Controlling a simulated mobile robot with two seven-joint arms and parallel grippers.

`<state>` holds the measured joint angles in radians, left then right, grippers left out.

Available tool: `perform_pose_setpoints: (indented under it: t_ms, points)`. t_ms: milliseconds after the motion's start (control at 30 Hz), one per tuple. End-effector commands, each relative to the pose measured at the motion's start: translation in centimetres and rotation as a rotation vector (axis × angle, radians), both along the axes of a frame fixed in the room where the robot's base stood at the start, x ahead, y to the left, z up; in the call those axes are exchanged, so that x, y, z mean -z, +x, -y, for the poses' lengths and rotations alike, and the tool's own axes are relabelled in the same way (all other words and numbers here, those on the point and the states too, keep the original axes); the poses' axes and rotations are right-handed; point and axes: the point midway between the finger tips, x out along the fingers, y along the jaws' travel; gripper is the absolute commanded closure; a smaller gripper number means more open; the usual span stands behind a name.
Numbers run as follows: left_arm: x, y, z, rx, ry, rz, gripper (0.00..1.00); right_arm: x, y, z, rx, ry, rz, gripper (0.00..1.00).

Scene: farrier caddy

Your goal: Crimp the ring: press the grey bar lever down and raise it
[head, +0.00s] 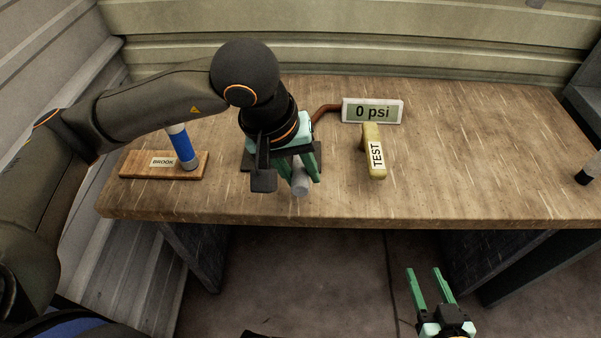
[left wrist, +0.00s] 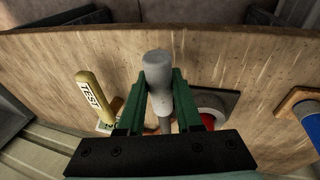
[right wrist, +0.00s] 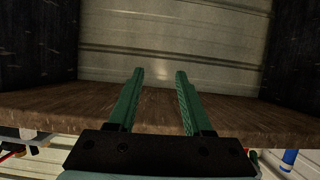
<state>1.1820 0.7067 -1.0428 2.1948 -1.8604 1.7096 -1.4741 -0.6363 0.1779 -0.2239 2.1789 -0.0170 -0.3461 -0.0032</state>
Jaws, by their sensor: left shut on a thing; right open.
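The grey bar lever (head: 300,186) shows its rounded end between the fingers of my left gripper (head: 299,172), near the table's front edge. In the left wrist view the lever (left wrist: 158,80) stands between the two green fingers, which are shut on it. The base of the press (left wrist: 225,103) shows behind it, with a grey ring and a red part. The ring to crimp cannot be made out clearly, as my left arm covers much of the press in the head view. My right gripper (head: 432,288) is open and empty in front of the table, below its top.
A display reading "0 psi" (head: 372,111) stands at the back, with a brown hose beside it. A yellow TEST handle (head: 374,152) is right of the press. A blue cylinder (head: 182,148) stands on a wooden BROOK board (head: 134,165) at left. The table's right half (head: 470,150) is mostly clear.

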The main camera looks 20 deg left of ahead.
Motion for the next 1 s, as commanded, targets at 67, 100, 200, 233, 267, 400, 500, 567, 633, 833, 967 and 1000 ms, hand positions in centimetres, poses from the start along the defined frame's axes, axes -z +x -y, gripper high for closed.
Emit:
perform_pose_setpoints:
  t_ms: [67, 100, 200, 233, 267, 400, 500, 567, 633, 833, 967, 1000]
  points:
    - [0.4, -0.1, 0.0, 0.003, 0.006, 0.000, 1.00, -0.7, 0.4, 0.0, -0.002, 0.000, 0.036, 0.50]
    - [0.4, -0.1, 0.0, 0.003, 0.007, 0.001, 1.00, -1.0, 0.5, 0.0, -0.003, 0.000, 0.047, 0.50]
    - [0.5, -0.1, -0.1, 0.004, 0.009, 0.002, 1.00, -1.4, 0.7, 0.0, -0.004, 0.000, 0.066, 0.50]
    - [0.5, -0.1, -0.1, 0.004, 0.009, 0.002, 1.00, -1.5, 0.8, 0.0, -0.004, 0.000, 0.069, 0.50]
    - [0.5, -0.1, 0.0, 0.004, 0.009, 0.002, 1.00, -1.6, 0.8, 0.0, -0.005, 0.001, 0.071, 0.50]
    - [0.6, -0.2, -0.1, 0.004, 0.010, -0.001, 1.00, -1.6, 0.8, 0.0, -0.005, 0.000, 0.072, 0.50]
    - [0.6, -0.2, -0.1, 0.005, 0.011, -0.003, 1.00, -1.6, 0.8, 0.0, -0.005, 0.000, 0.072, 0.50]
    - [0.7, -0.2, -0.1, 0.005, 0.011, -0.003, 1.00, -1.6, 0.8, 0.0, -0.005, 0.001, 0.072, 0.50]
    - [0.7, -0.2, -0.1, 0.005, 0.011, -0.004, 0.62, -1.6, 0.8, 0.0, -0.005, 0.001, 0.072, 0.50]
    - [0.5, -0.1, 0.0, 0.003, 0.008, 0.000, 0.39, -1.6, 0.8, 0.0, -0.005, 0.001, 0.072, 0.50]
    - [0.4, -0.1, 0.0, 0.003, 0.007, 0.002, 0.36, -1.6, 0.8, 0.0, -0.005, 0.001, 0.071, 0.50]
    - [0.4, -0.1, 0.0, 0.003, 0.006, 0.003, 0.36, -1.6, 0.8, 0.0, -0.005, 0.001, 0.071, 0.50]
